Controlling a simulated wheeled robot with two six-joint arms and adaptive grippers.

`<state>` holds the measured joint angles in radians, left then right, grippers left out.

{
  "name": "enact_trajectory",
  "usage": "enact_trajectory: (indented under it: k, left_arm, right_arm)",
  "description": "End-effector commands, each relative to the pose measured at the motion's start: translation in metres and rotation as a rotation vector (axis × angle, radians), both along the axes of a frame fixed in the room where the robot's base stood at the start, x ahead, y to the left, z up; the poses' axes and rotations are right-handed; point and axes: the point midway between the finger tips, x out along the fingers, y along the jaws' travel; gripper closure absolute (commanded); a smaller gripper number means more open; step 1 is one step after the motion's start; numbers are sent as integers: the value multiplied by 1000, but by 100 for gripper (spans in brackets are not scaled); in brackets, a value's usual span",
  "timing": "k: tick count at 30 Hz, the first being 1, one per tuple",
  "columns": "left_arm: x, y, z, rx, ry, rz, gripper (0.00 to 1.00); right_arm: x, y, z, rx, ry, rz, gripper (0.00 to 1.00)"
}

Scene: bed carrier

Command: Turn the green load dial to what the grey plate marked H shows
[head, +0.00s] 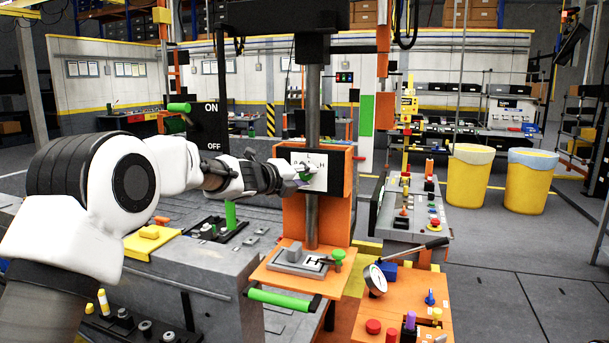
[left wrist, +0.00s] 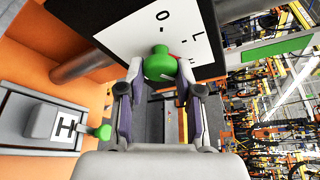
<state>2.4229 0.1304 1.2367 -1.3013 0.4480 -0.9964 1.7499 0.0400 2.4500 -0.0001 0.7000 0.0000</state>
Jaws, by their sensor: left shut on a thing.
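The green load dial (head: 305,177) sits on a white lettered face (head: 316,158) on a black panel of the orange machine. In the left wrist view the dial (left wrist: 160,64) is a green knob between the two fingers of my left gripper (left wrist: 160,88), which is shut on it. 0 and L are legible on the face there; an H shows at its right in the head view. The fingers hide part of the dial, and I cannot tell which mark it points to. The grey plate marked H (head: 290,266) lies on the orange shelf below. My right gripper is out of view.
A green knob (head: 338,255) stands beside the plate, and a green-handled bar (head: 280,299) juts out below. An orange bench (head: 400,318) with a gauge and knobs is at lower right. The dark column (head: 312,110) rises behind the panel.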

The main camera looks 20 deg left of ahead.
Motion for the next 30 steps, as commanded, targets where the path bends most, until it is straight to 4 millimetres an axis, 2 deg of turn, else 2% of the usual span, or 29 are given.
enact_trajectory:
  k: [12, 13, 14, 15, 25, 30]
  left_arm:
    - [0, 1, 0, 7, 0, 4, 100]
    - [0, 1, -1, 7, 0, 4, 59]
    - [0, 1, -1, 8, 1, 4, 48]
    - [0, 1, -1, 7, 1, 3, 42]
    - [-3, 2, 0, 7, 0, 2, 42]
    - [-27, 12, 6, 3, 1, 2, 42]
  right_arm:
    - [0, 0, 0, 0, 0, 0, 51]
    - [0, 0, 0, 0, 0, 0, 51]
    - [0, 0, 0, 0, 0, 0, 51]
    - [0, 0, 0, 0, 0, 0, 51]
    - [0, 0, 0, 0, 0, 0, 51]
    - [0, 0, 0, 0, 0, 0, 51]
